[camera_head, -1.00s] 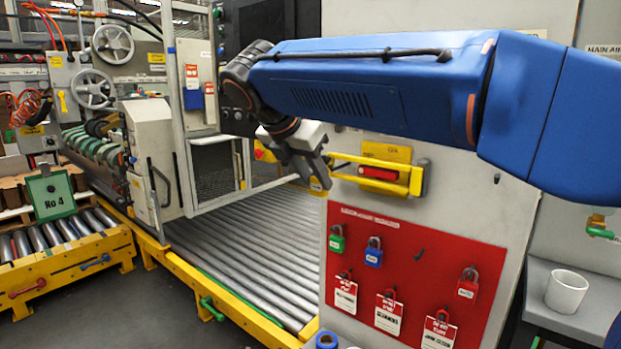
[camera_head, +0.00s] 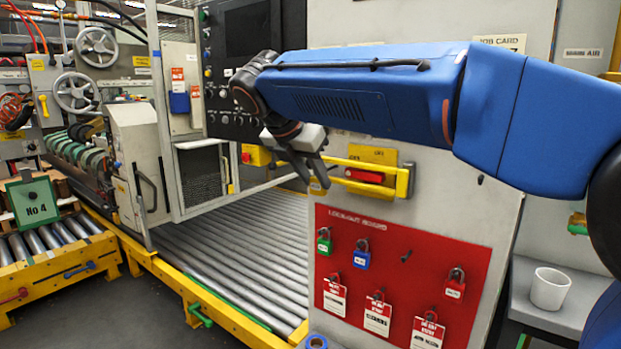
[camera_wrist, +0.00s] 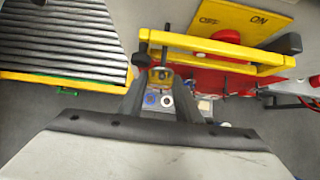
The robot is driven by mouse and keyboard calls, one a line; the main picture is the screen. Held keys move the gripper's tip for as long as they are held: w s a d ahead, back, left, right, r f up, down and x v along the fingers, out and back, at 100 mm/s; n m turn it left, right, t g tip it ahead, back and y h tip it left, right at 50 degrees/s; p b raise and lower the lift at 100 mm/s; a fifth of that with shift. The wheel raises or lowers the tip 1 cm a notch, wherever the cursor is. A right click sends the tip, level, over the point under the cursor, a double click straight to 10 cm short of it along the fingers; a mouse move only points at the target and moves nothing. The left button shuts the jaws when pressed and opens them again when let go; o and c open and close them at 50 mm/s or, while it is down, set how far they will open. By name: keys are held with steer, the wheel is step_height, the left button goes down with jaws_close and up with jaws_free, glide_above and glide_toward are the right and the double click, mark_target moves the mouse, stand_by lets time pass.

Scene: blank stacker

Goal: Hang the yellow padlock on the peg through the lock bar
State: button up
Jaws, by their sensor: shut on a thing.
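My gripper (camera_head: 318,182) is at the left end of the yellow lock bar (camera_head: 375,188), on the front of the grey panel. It is shut on the yellow padlock (camera_wrist: 161,77), which shows between the fingers in the wrist view with its dark shackle toward the bar. In the head view the padlock is mostly hidden by the fingers. A black ball-ended peg (camera_wrist: 141,59) stands at the left end of the lock bar (camera_wrist: 215,47), close beside the shackle. I cannot tell whether the shackle is around the peg.
Below is a red lockout board (camera_head: 395,260) with green, blue and red padlocks and several tags. A yellow ON/OFF plate (camera_wrist: 235,18) and a red switch sit behind the bar. A roller conveyor (camera_head: 240,240) lies left. A white cup (camera_head: 550,288) stands on a right shelf.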

steer(key=shift+x, duration=0.9)
steer(key=shift+w+d, duration=0.1)
steer(key=shift+w, duration=0.05)
steer(key=o, duration=1.3)
steer(key=shift+r, duration=0.1)
